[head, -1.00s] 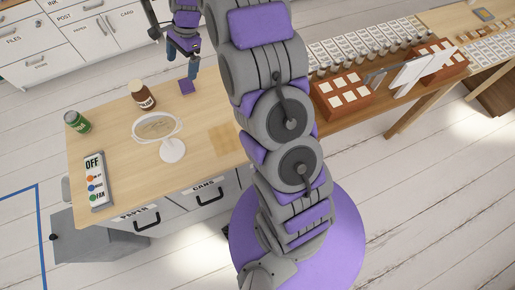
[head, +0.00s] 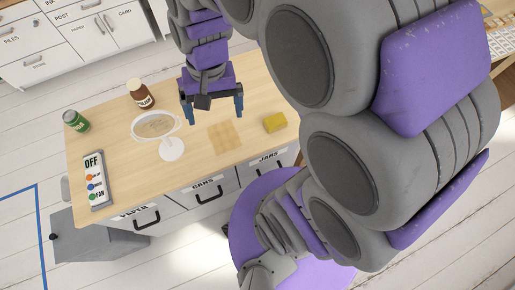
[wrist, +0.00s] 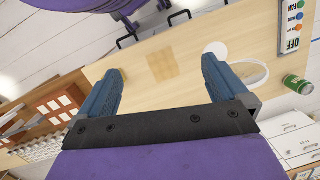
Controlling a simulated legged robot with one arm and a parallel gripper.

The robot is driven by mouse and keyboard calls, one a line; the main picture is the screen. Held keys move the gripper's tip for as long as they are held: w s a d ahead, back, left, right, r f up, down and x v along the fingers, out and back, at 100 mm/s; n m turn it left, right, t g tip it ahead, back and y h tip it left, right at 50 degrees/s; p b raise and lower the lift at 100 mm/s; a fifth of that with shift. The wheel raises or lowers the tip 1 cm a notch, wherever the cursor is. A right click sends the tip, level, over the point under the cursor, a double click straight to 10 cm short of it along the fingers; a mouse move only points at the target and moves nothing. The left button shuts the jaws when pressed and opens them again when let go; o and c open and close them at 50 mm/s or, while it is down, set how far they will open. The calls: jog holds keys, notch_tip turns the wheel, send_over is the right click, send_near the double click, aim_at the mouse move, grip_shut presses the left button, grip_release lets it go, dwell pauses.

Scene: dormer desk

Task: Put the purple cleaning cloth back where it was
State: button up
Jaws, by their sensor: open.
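My gripper (head: 213,108) is open above the wooden desk, with its blue fingers spread. In the wrist view my gripper (wrist: 161,70) has nothing between its fingers. The purple cleaning cloth cannot be made out in either current view; in the head view my gripper and arm cover the spot where a small purple square lay earlier. A tan checked square patch (head: 225,138) lies flat on the desk, just nearer the front edge than my gripper. The patch also shows in the wrist view (wrist: 162,65), between and beyond the fingers.
A yellow sponge (head: 275,122) lies right of the patch.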

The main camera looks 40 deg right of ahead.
jog(key=s+d+n+h, duration=0.1)
jog(key=s+n, duration=0.3)
jog(key=s, duration=0.9)
jog(key=shift+s+d+f, duration=0.35)
jog(key=shift+d+f, duration=0.1)
jog(key=shift+d, duration=0.05)
